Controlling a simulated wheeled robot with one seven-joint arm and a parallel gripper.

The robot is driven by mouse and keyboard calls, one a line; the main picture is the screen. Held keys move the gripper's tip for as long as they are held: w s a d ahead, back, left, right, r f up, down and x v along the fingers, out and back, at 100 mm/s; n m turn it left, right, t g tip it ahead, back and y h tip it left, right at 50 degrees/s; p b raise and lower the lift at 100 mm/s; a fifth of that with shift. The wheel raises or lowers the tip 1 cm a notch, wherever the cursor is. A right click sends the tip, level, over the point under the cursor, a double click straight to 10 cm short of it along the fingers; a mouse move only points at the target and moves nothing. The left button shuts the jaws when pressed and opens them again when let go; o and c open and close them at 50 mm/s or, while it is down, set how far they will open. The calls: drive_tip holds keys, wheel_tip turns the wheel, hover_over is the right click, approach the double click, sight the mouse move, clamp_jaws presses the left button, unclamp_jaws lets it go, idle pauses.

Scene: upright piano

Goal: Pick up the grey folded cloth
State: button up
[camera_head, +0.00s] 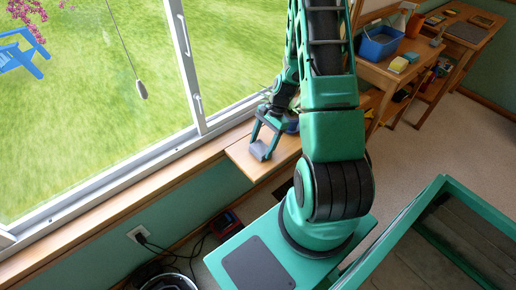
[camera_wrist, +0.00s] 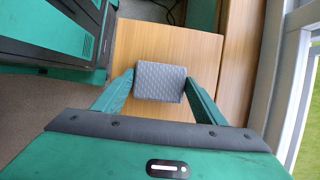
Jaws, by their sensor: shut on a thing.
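The grey folded cloth (camera_wrist: 160,82) is a small textured block between my two fingertips in the wrist view. My gripper (camera_wrist: 159,85) is shut on it, with a green finger against each side. In the head view the cloth (camera_head: 259,150) shows between the fingers of my gripper (camera_head: 261,146), over the end of a small wooden table (camera_head: 246,158) by the window. I cannot tell whether the cloth touches the tabletop or is just above it.
The window sill (camera_head: 165,190) runs along the left of the table. A wooden bench (camera_head: 385,68) with a blue bin (camera_head: 381,44) stands at the back right. Cables and a red device (camera_head: 225,224) lie on the floor below the window.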

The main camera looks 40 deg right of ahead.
sight(261, 149)
drive_tip(key=shift+r, duration=0.55)
drive_tip(key=r, duration=0.2)
drive_tip(key=a+r, duration=0.1)
drive_tip(key=shift+s+r, duration=0.3)
drive_tip(key=s+a+r, duration=0.5)
drive_tip(key=a+r, duration=0.1)
drive_tip(key=a, duration=0.2)
drive_tip(key=shift+s+a, duration=0.4)
drive_tip(key=shift+a, duration=0.1)
